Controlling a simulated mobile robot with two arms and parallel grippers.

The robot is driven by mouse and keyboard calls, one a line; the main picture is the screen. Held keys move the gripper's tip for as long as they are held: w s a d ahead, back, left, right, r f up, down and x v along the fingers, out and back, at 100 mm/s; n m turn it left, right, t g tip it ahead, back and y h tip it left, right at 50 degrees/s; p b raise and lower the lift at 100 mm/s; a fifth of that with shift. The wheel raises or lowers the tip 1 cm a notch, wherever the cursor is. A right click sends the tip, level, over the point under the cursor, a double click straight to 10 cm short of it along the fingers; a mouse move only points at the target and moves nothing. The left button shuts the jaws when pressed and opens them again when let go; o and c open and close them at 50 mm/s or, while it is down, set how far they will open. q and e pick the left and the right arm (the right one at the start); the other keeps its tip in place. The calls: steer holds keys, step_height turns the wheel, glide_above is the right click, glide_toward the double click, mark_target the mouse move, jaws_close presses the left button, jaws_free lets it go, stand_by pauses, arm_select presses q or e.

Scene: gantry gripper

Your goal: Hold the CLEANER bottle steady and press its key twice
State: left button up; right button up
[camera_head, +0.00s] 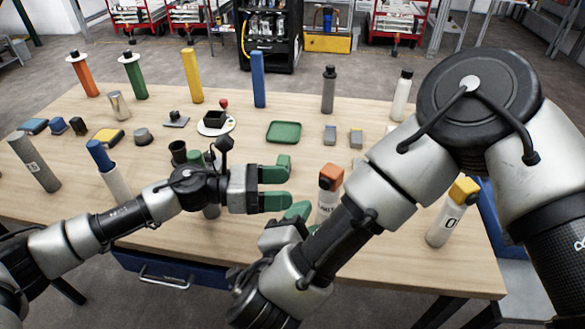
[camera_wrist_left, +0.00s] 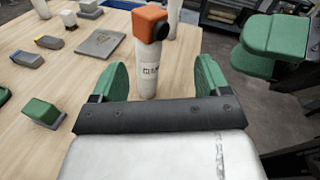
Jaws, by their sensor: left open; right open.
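A white bottle with an orange head (camera_head: 326,200) stands upright on the table. It also shows in the left wrist view (camera_wrist_left: 150,72), where a dark round key (camera_wrist_left: 160,31) sits on the head's side. Its label is too small to read fully. My left gripper (camera_head: 284,183) is open and empty, left of the bottle, its green fingers pointing at it. In the left wrist view the bottle stands ahead, in line with the gap between the fingers. My right gripper (camera_head: 291,222) is open, low in front of the bottle, partly hidden by my own arm. Its green fingers show at the right in the wrist view.
A white bottle with a yellow head (camera_head: 445,215) stands at the right. A blue-topped white cylinder (camera_head: 110,175) and a grey cylinder (camera_head: 36,165) stand at the left. A green tray (camera_head: 284,132) and small blocks lie behind. A row of upright bottles lines the table's far side.

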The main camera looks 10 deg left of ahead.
arm_select(q)
step_height(320, 180, up, 3)
steer(key=w+d+m+t, duration=0.1)
steer(key=w+d+m, duration=0.1)
glide_toward(328, 194)
steer(key=w+d+f, duration=0.3)
steer(key=shift+h, duration=0.4)
steer(key=x, duration=0.6)
steer(key=shift+w+d, duration=0.1)
steer(key=shift+d, duration=0.3)
steer(key=shift+c, duration=0.2)
steer(key=c, duration=1.1)
arm_select(e)
steer(key=shift+c, duration=0.4)
arm_select(q)
steer(key=shift+c, duration=0.2)
arm_select(e)
jaws_close()
